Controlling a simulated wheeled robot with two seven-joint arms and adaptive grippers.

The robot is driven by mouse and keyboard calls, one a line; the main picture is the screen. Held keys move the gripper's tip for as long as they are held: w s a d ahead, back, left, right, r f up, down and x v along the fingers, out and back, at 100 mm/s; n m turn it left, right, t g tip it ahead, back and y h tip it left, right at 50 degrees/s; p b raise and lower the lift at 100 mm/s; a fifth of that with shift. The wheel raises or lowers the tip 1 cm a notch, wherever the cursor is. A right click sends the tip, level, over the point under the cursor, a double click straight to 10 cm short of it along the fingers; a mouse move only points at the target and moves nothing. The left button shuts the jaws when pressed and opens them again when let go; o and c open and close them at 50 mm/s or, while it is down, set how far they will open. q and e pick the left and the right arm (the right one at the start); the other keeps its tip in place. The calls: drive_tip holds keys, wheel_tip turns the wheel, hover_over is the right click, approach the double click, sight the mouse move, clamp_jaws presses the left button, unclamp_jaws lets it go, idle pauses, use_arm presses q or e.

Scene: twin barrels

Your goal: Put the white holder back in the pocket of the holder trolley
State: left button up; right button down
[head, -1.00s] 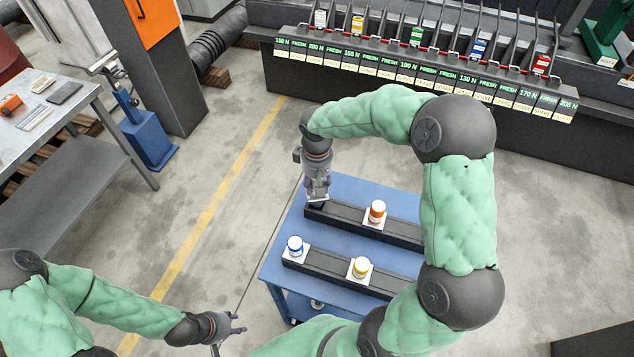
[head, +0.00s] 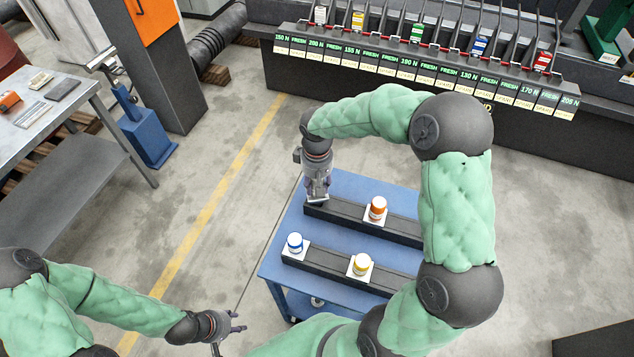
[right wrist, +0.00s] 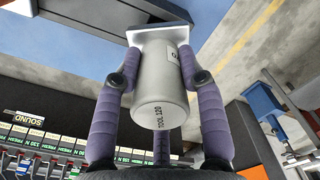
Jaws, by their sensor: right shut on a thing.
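The white holder (right wrist: 160,85) is a pale cylinder marked "TOOL 120" with a square white flange. My right gripper (right wrist: 160,75) is shut on it, with purple fingers around its body. In the head view my right gripper (head: 317,196) points down at the left end of the back black rail of the blue holder trolley (head: 345,188). It mostly hides the holder there, and I cannot tell whether the flange touches the rail or which pocket lies under it. My left gripper (head: 238,322) is empty with fingers apart, low at the left of the trolley.
An orange-topped holder (head: 377,208) sits in the back rail. Blue (head: 295,243) and yellow (head: 361,264) ones sit in the front rail. A labelled rack (head: 420,70) stands behind, and a grey workbench (head: 60,130) at left. Floor between bench and trolley is clear.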

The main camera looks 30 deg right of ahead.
drive_tip(key=shift+f+b, duration=0.95)
drive_tip(key=shift+f, duration=0.5)
drive_tip(key=c, duration=0.7)
unclamp_jaws()
drive_tip(key=shift+o, duration=0.2)
drive_tip(key=shift+f, duration=0.1)
wheel_tip(320, 180, up, 12)
drive_tip(key=shift+r, duration=0.1)
